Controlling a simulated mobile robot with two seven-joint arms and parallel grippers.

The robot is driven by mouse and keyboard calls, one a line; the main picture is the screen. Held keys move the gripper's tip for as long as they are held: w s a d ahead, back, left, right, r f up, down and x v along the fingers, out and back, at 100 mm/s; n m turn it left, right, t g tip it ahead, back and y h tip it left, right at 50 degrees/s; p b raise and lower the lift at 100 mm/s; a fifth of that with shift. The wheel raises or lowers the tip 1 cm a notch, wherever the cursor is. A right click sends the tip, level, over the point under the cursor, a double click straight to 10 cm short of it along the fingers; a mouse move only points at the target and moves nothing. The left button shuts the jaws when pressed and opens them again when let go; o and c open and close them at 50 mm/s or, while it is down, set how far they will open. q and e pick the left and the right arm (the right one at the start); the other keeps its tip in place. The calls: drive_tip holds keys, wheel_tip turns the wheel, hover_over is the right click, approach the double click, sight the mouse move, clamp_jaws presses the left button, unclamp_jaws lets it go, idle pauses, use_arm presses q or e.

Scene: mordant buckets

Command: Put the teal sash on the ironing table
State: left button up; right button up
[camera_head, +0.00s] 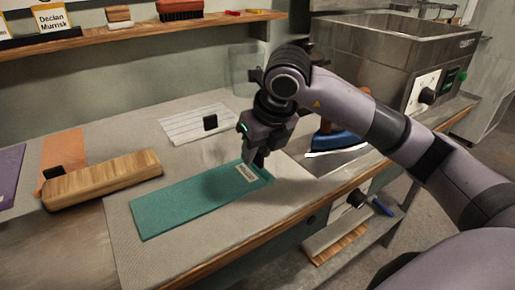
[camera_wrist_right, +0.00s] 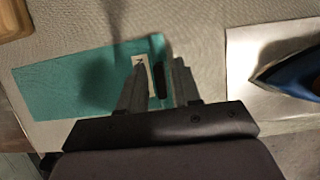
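The teal sash (camera_head: 185,207) lies flat as a folded strip on a grey cloth-covered work surface (camera_head: 165,262). A small white label sits near its right end, and the sash also shows in the right wrist view (camera_wrist_right: 60,90). My right gripper (camera_head: 256,163) points down over that labelled end. In the right wrist view its two fingers (camera_wrist_right: 158,85) are apart, with the label and a small dark piece showing between them. I cannot tell whether the fingertips touch the cloth. My left gripper is not in view.
A wooden block or brush (camera_head: 105,180) lies left of the sash. Behind are a striped white cloth (camera_head: 190,125) and an orange cloth (camera_head: 62,148). A blue iron (camera_head: 335,143) rests on a metal plate at right, before a steel tank (camera_head: 385,60). A shelf (camera_head: 130,38) runs above.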

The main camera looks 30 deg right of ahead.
drive_tip(key=shift+r, duration=0.1)
drive_tip(key=p+v, duration=0.1)
drive_tip(key=v, duration=1.1)
idle(0.4)
